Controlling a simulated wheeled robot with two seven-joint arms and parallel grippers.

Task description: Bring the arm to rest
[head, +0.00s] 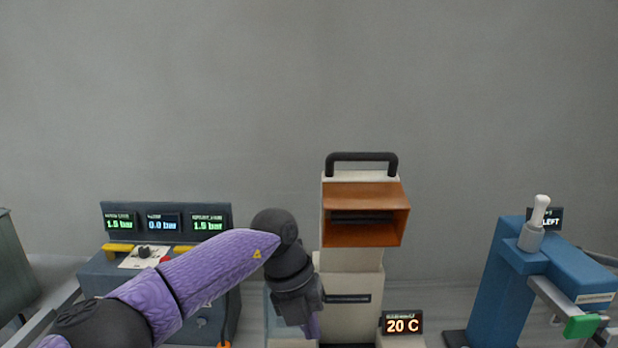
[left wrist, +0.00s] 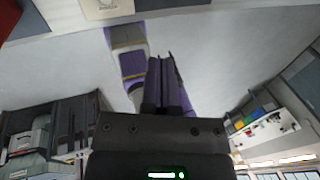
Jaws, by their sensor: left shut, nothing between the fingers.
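My left arm comes in from the lower left of the head view, purple with dark joints. Its gripper (head: 311,326) hangs downward at the bottom edge, in front of the lower left part of the white and orange machine (head: 365,195). In the left wrist view the two purple fingers (left wrist: 166,85) lie together, shut, with nothing between them. My right gripper is in neither view.
A control panel (head: 215,207) with several small displays stands behind my left arm. A blue unit (head: 497,290) with a white handle (head: 538,212) stands at the right. The air above is clear.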

